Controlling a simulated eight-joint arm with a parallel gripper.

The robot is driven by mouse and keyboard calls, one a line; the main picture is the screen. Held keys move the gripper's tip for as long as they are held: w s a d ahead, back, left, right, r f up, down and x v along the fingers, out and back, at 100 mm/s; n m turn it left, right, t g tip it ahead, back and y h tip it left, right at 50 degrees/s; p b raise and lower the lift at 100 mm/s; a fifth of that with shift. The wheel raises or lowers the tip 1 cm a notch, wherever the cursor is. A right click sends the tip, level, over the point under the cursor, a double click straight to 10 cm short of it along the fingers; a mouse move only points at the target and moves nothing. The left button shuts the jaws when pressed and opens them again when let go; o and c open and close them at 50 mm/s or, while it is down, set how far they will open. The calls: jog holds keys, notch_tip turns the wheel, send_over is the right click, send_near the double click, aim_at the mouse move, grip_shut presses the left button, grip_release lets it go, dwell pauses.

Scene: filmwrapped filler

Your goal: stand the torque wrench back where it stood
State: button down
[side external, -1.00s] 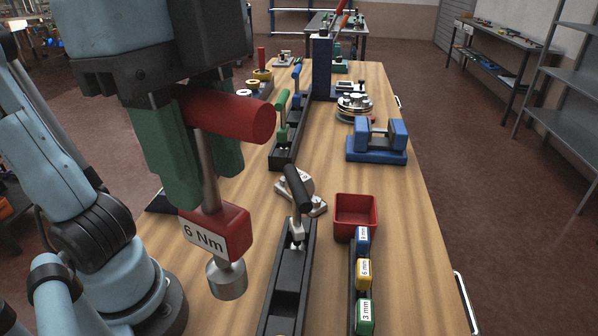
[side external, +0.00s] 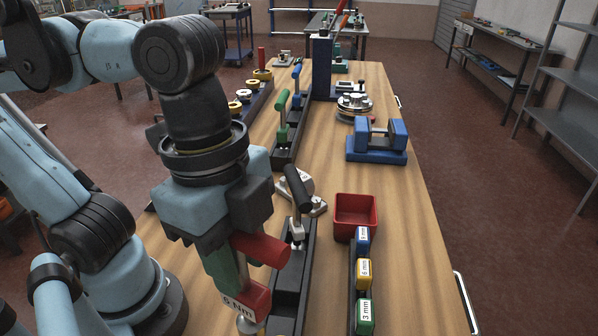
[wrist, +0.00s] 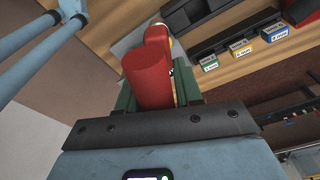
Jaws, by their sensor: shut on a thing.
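The torque wrench has a red handle (side external: 262,249), a metal shaft and a red block (side external: 254,300) marked "6 Nm", with a metal socket below. My gripper (side external: 232,270), with green fingers, is shut on its shaft under the handle. The wrench hangs roughly upright, socket down, left of the near part of a black rack (side external: 287,290); I cannot tell whether the socket touches anything. In the wrist view the red handle (wrist: 147,80) fills the space between the fingers.
Right of the rack are a red bin (side external: 355,213) and a holder with blue, yellow (side external: 363,274) and green labelled blocks. A second rack (side external: 287,150) with green- and blue-handled tools lies farther back. A blue fixture (side external: 377,142) stands right. The table's right front is clear.

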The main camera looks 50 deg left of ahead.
jog(key=w+a+f, duration=0.3)
jog(key=w+f, duration=0.4)
jog(key=f, duration=0.1)
jog(key=shift+w+a+f, duration=0.15)
jog(key=shift+w+f, duration=0.05)
jog(key=shift+f, duration=0.35)
jog(key=c, duration=0.8)
grip_release()
jog(key=shift+o, duration=0.2)
notch_tip(320, 180, up, 12)
jog(key=a, duration=0.1)
jog(key=shift+s+a, duration=0.2)
jog(key=shift+s, duration=0.1)
notch_tip(320, 180, down, 12)
jog(key=d, duration=0.1)
jog(key=shift+w+d, duration=0.2)
jog(key=shift+w, duration=0.1)
